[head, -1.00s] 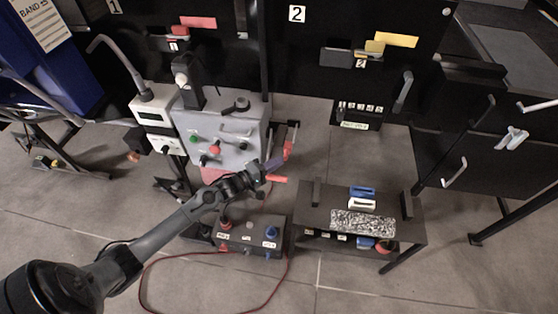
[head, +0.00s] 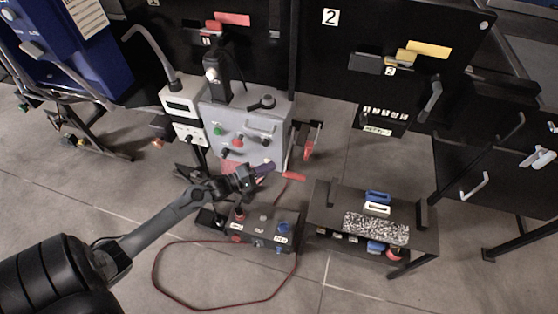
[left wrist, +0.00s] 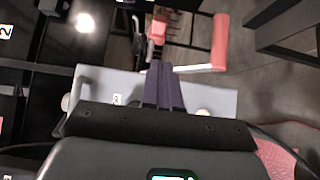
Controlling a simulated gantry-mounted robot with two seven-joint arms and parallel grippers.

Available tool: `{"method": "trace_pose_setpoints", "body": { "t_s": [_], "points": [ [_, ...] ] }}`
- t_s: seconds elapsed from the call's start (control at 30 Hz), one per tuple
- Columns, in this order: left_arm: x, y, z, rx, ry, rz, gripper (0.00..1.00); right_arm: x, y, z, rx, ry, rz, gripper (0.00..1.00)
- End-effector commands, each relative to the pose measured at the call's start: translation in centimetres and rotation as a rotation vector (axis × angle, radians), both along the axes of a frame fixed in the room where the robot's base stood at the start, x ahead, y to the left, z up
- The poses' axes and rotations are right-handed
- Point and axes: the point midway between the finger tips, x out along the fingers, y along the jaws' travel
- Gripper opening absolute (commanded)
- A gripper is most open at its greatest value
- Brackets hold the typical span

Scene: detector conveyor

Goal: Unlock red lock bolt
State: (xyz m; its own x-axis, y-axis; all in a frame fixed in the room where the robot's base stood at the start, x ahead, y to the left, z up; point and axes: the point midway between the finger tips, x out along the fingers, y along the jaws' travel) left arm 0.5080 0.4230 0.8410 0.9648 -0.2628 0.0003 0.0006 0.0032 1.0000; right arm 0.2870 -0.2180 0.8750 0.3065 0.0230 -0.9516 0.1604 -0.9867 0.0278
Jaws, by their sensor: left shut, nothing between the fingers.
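In the head view a red upright piece (head: 308,150) sits on a dark bracket at the right side of the grey control box, and a red bar (head: 293,176) lies just below it. I cannot tell for certain which is the lock bolt. The left wrist view shows a small red block (left wrist: 157,29) beyond the fingertips and a red cylindrical handle (left wrist: 220,42) on a pale rod to their right. My left gripper (head: 268,167), with purple fingers, is shut and empty, left of both red parts and apart from them. In the left wrist view the fingertips (left wrist: 159,66) are together. My right gripper is out of view.
The grey control box (head: 272,117) with knobs stands behind my left gripper. Below it is a dark button box (head: 250,232) with a red cable. A black table (head: 325,205) with small connectors stands to the right. Bare floor lies in front.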

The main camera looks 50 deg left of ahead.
Motion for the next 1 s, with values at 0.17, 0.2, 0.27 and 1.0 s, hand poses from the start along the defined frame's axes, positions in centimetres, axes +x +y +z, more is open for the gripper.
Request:
{"method": "trace_pose_setpoints", "body": {
  "t_s": [0.17, 0.2, 0.27, 1.0],
  "points": [
    [-2.0, 0.5, 0.0, 0.0, 0.001, 0.0, 0.0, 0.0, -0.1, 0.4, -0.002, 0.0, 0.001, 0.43],
    [-2.2, 0.6, 0.0, 0.0, 0.0, 0.0, 0.0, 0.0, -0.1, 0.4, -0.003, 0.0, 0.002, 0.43],
    [-2.5, 0.7, 0.0, 0.0, 0.0, 0.0, 0.0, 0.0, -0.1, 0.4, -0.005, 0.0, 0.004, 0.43],
    [-4.6, -0.6, -2.3, -0.03, 0.04, 0.0, 0.0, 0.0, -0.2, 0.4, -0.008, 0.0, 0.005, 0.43]
  ]
}}
